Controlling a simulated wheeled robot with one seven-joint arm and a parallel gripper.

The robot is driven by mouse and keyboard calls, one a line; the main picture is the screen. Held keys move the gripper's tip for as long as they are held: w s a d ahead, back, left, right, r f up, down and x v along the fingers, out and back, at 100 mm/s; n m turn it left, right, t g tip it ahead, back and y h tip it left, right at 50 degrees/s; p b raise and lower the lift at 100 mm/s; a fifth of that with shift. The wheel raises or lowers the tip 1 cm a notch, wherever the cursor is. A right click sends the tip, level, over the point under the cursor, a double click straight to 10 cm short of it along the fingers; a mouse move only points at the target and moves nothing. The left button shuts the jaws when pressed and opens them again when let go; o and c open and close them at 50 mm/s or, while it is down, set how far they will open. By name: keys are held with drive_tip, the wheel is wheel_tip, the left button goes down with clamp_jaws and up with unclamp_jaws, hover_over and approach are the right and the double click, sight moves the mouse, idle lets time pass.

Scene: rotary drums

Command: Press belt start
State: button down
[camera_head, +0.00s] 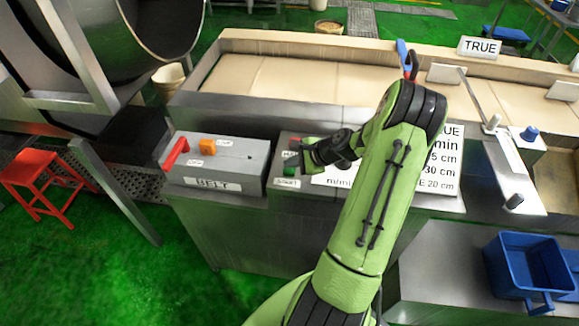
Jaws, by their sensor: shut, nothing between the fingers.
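A grey control box (228,186) labelled BELT stands at the left front of the belt table. It carries a red lever (174,155) at its left end and an orange switch (207,147) on top. Right of it is a second grey box (263,180) with a green button (291,170) above a START label and a small red part (295,143) behind. My gripper (299,158) is shut and empty at the green button, reaching in from the right. It partly covers the button; I cannot tell whether they touch.
A beige conveyor belt (290,78) runs behind the boxes. A white sign (405,180) stands behind my arm. A blue bin (525,265) is at lower right and a red stool (40,180) at left. Green floor is free at front left.

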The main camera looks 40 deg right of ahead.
sight(292, 170)
drive_tip(key=shift+r+p, duration=0.8)
drive_tip(key=shift+r, duration=0.1)
wheel_tip(292, 170, up, 5)
drive_tip(key=p, duration=0.4)
idle(0.5)
